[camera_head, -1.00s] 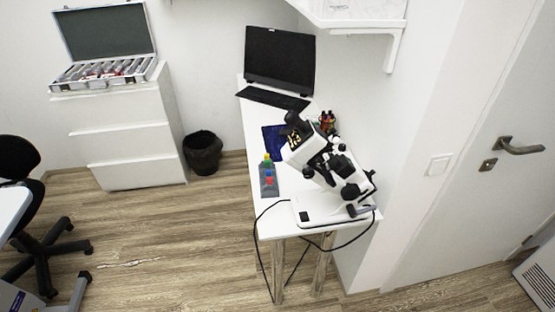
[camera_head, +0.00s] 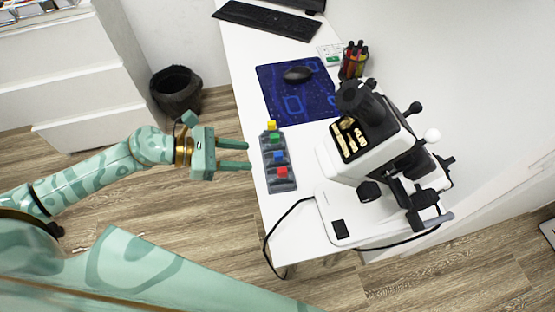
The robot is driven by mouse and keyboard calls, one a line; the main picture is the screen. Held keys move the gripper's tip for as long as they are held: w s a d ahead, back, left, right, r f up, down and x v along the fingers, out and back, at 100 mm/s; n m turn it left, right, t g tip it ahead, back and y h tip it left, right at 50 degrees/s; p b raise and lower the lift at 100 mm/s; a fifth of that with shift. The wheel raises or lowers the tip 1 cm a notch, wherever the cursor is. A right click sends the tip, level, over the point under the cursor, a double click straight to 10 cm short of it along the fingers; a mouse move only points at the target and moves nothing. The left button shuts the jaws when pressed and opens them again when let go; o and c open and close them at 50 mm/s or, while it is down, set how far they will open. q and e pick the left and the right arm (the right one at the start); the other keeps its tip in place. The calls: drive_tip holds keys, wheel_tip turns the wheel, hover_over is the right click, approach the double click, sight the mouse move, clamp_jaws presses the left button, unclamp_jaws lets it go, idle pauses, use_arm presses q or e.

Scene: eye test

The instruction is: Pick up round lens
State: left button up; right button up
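I cannot make out a round lens for certain in the head view. My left gripper (camera_head: 249,156) is just left of the holder, over the table's left edge in the picture. Its two fingers point right, apart, with nothing visible between them. My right gripper is not in view.
A blue mat (camera_head: 280,100) with a black mouse (camera_head: 298,74) lies behind the holder. A keyboard (camera_head: 266,20) is at the back. A black cable (camera_head: 268,236) hangs over the front left edge. A black bin (camera_head: 176,92) stands on the floor.

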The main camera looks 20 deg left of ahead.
sight(285, 158)
use_arm(q)
drive_tip(key=x, duration=0.6)
drive_tip(key=shift+d, duration=0.1)
drive_tip(key=x, duration=0.5)
drive_tip(key=shift+w+d+r+b, duration=0.2)
drive_tip(key=shift+w+r+b, duration=0.1)
drive_tip(key=shift+w+b, duration=0.05)
drive_tip(key=shift+c, duration=0.3)
clamp_jaws()
